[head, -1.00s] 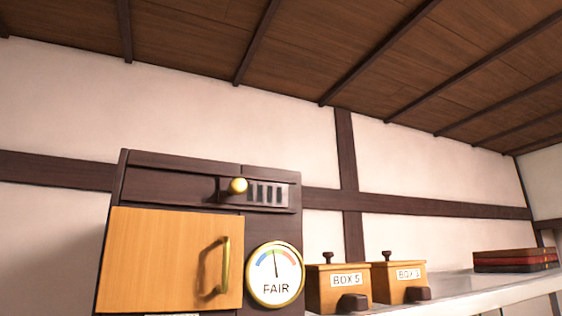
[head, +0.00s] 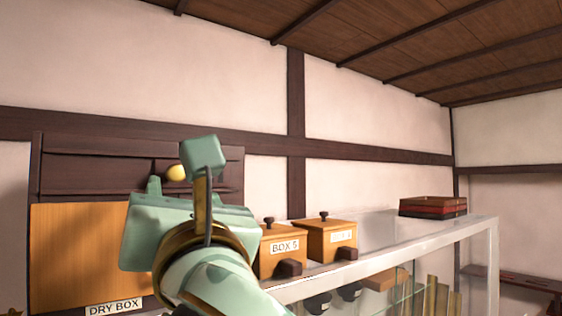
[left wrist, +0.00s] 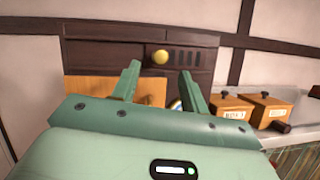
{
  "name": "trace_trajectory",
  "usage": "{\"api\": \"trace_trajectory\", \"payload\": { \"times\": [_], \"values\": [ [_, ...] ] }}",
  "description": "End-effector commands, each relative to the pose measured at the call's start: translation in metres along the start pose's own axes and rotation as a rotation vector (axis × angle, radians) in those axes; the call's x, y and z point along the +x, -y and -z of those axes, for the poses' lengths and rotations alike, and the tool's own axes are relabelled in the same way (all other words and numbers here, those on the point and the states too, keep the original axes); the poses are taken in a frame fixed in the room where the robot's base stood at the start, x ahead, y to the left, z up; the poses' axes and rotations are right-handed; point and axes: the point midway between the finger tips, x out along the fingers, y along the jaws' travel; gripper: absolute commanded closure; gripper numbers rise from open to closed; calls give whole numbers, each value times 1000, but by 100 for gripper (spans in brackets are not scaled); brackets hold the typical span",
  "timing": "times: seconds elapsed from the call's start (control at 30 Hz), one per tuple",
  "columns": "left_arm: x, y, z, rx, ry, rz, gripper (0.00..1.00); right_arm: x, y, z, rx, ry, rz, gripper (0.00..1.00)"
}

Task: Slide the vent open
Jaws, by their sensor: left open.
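The vent is a dark wooden strip (head: 95,172) across the top of the dry box, with a round brass knob (head: 177,172). In the head view my gripper hides the slots. My left gripper (head: 180,168) is green, open and empty, in front of the cabinet. In the left wrist view its two fingers (left wrist: 158,74) point toward the cabinet, with the knob showing between and beyond their tips. I cannot tell how far off it is. My right gripper is not in view.
The orange door (head: 80,255) of the dry box is below the vent. The gauge is mostly hidden behind my gripper. Wooden boxes (head: 332,240) stand to the right on a glass-fronted counter (head: 400,245), with stacked dark red trays (head: 432,207) farther along.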

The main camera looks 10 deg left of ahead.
Motion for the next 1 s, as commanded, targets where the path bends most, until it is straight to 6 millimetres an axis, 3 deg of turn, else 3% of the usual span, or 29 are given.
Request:
{"api": "trace_trajectory", "payload": {
  "times": [0.1, 0.3, 0.7, 0.73, 0.9, 1.0],
  "values": [
    [31, -2, -6, 7, 2, -7, 56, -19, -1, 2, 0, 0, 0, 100],
    [62, -1, -4, 6, 2, -5, 56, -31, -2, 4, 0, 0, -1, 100],
    [72, -1, -1, 3, 2, -3, 56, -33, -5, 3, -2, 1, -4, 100],
    [72, -1, -1, 3, 2, -3, 58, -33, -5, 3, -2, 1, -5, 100],
    [72, 0, -1, 3, 2, -2, 100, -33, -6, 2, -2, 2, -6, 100],
    [72, 0, -1, 3, 1, -2, 100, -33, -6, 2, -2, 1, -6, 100]
  ]
}}
